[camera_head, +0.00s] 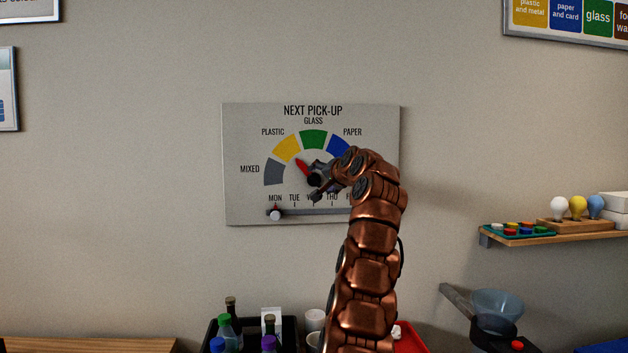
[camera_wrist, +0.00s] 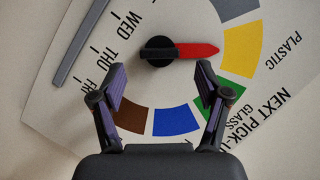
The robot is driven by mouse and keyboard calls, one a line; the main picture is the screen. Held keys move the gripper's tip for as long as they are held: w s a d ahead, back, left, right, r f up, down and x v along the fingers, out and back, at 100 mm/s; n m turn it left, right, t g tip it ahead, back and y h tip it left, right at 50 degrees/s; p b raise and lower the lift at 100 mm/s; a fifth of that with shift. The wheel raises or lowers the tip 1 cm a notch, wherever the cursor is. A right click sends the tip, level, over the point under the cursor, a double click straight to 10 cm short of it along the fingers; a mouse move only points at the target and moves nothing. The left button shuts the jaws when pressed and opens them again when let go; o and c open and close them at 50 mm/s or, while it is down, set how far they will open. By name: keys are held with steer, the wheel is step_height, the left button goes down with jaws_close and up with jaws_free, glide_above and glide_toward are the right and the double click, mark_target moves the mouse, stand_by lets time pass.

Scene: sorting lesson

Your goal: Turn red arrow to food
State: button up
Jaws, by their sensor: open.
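The grey dial board (camera_head: 245,205) hangs on the wall in the head view. Its red arrow (camera_head: 301,166) points up-left; in the wrist view the arrow (camera_wrist: 195,50) points at the yellow plastic segment (camera_wrist: 241,50). The black knob (camera_wrist: 157,51) carries the arrow. A brown segment (camera_wrist: 131,120) lies beside the blue one (camera_wrist: 175,121) in the wrist view; in the head view my arm hides that side, and no food label shows. My gripper (camera_wrist: 160,69) is open and empty, its fingertips spread in front of the board, with the knob just past them in the picture.
A day slider (camera_head: 275,213) runs along the board's bottom, its knob under MON. Below stands a black crate (camera_head: 208,336) of bottles beside a red tray (camera_head: 411,341). A shelf (camera_head: 560,236) with bulbs is at right. The wall around the board is clear.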

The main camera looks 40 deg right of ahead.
mark_target(315, 180)
steer(key=shift+p+x, duration=1.55)
steer(key=shift+x, duration=1.35)
steer(key=shift+s+r, duration=0.1)
jaws_close()
